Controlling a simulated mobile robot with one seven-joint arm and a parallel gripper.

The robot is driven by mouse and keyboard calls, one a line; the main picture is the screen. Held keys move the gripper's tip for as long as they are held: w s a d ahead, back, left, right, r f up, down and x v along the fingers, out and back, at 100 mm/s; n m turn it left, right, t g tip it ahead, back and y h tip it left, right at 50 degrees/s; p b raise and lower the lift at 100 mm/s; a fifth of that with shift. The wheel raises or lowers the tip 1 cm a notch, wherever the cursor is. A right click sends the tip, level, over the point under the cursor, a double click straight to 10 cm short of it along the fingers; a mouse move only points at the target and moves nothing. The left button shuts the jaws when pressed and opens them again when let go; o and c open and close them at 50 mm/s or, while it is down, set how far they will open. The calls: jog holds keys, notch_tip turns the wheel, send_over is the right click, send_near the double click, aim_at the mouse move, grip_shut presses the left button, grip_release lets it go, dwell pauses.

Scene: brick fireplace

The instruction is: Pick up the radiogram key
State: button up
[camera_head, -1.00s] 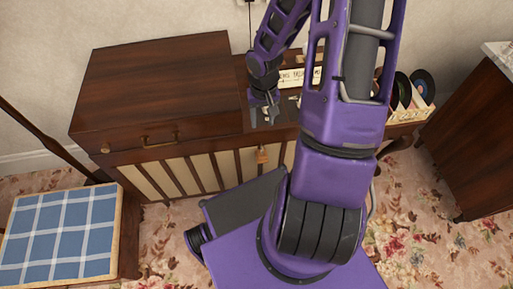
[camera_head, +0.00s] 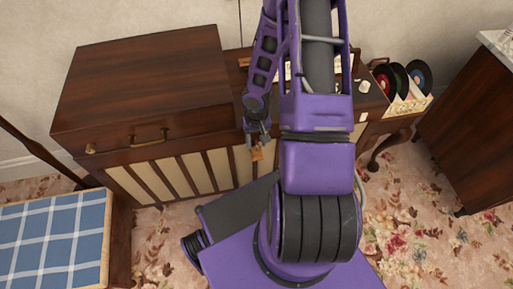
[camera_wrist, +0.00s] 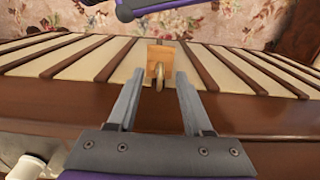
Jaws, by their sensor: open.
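The radiogram key shows as a small tan tag (camera_head: 257,154) with a metal loop, at the front of the wooden radiogram (camera_head: 140,75). In the wrist view the tag (camera_wrist: 160,60) and its brassy loop appear between and just beyond my fingertips, in front of the slatted face. My gripper (camera_head: 257,138) is open, pointing down at the cabinet's front edge, right above the tag in the head view. The wrist view shows both fingers (camera_wrist: 159,88) apart with nothing clamped. Whether a finger touches the tag cannot be told. The key's shaft is not clearly visible.
A rack of records (camera_head: 405,88) stands at the right end of the radiogram. A blue checked stool (camera_head: 50,240) is at lower left. A dark cabinet (camera_head: 465,125) stands at far right. Flowered carpet (camera_head: 410,205) lies open between.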

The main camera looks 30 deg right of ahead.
jog(key=shift+f, duration=0.35)
jog(key=shift+c, duration=0.2)
grip_shut()
